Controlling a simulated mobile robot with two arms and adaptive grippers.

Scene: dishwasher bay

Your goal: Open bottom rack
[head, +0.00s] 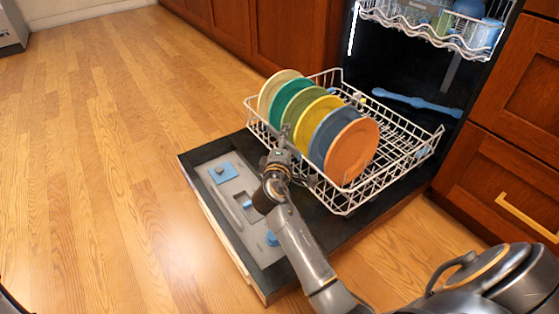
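The bottom rack (428,143) is a white wire rack. It is pulled out of the dishwasher over the lowered door (193,160). Its back end is near the dark tub opening. Several coloured plates stand upright in a row in it, from a cream plate (268,90) at the left to an orange plate (351,151) at the right. My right gripper (284,136) is at the rack's front edge, close to the wire rim, in front of the plates. Its fingers are small and partly lost against the rack, so its grip on the rim is unclear. My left gripper is not in view.
The upper rack (425,30) with cups sits inside the dishwasher above a blue spray arm (417,103). Wooden cabinets flank the opening, with a drawer handle (527,216) at the right. The wooden floor (90,150) at the left is clear.

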